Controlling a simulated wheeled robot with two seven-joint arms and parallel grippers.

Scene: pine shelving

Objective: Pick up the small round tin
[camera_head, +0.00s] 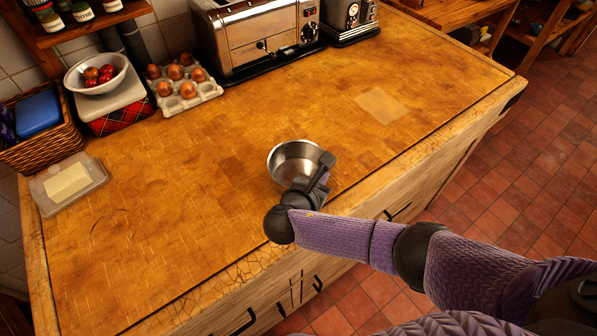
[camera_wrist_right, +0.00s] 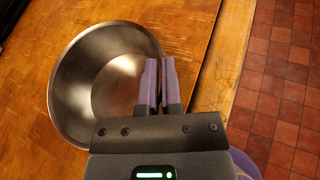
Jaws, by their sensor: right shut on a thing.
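A round, open, shiny metal bowl (camera_head: 291,163) is at the middle of the wooden worktop, near its front edge. It also fills the left of the right wrist view (camera_wrist_right: 85,85). I see no other small round tin. My right gripper (camera_head: 322,172) is at the bowl's right side. In the right wrist view its purple fingers (camera_wrist_right: 160,80) are close together, shut on the bowl's rim. The bowl looks about level; whether it touches the worktop I cannot tell. My left gripper is not in view.
The worktop (camera_head: 190,190) is clear around the bowl. A butter dish (camera_head: 95,190), a wicker basket (camera_head: 50,150), a white bowl of red fruit (camera_head: 88,84), an egg tray (camera_head: 207,88) and a toaster (camera_head: 235,50) stand along the left and back. A pale flat square (camera_head: 381,105) lies at the right.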

